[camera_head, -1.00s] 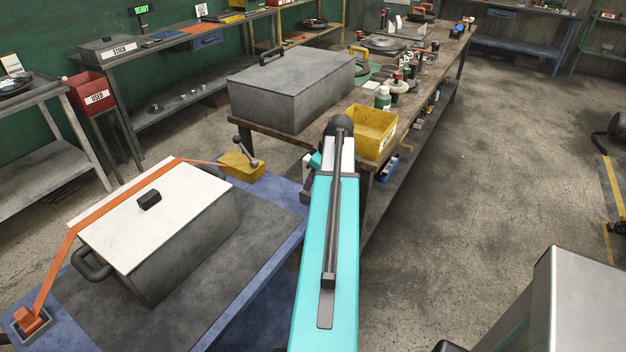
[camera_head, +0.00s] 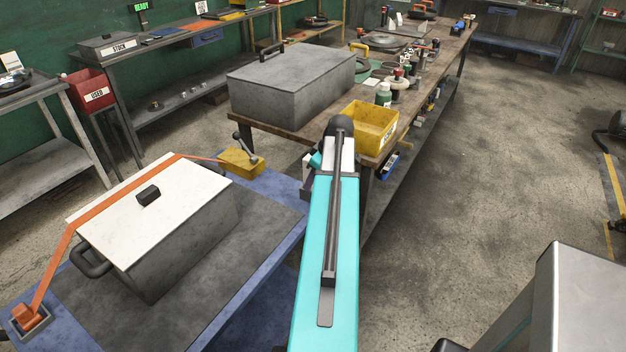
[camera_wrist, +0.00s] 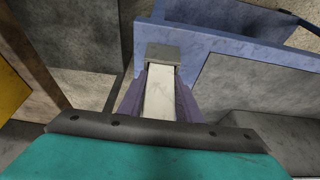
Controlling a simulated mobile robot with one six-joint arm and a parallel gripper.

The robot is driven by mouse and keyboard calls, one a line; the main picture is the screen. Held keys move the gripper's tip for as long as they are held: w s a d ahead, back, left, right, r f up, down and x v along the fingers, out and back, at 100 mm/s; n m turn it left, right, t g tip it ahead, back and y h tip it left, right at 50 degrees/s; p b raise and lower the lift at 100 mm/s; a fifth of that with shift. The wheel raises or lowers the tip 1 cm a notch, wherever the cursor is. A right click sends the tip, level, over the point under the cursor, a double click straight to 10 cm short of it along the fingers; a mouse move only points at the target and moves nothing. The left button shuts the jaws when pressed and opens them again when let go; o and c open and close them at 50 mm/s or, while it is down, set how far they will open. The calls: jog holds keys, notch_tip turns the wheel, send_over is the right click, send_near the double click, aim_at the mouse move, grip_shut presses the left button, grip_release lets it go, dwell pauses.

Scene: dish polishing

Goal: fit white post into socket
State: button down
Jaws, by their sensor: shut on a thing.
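In the wrist view, my gripper (camera_wrist: 160,98) is shut on the white post (camera_wrist: 158,92), with a purple finger on each side. A grey block (camera_wrist: 163,53) sits at the far end of the post. I cannot tell whether it is the post's own end or part of a socket. No socket can be clearly made out in either view. In the head view, my teal arm reaches forward between the blue bench (camera_head: 275,190) and the wooden table (camera_head: 262,132), and it mostly hides my gripper.
A grey pot (camera_head: 185,245) with a white lid (camera_head: 120,215) and orange strap (camera_head: 65,240) stands on the blue bench. A yellow clamp block (camera_head: 240,163) is at its far corner. A yellow bin (camera_head: 372,130) and large grey box (camera_head: 290,95) stand close ahead. The floor at right is open.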

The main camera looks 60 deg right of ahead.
jog(key=c, duration=1.2)
grip_release()
jog(key=b+v, duration=0.2)
jog(key=v, duration=1.1)
jog(key=shift+r, duration=0.35)
jog(key=shift+s, duration=0.1)
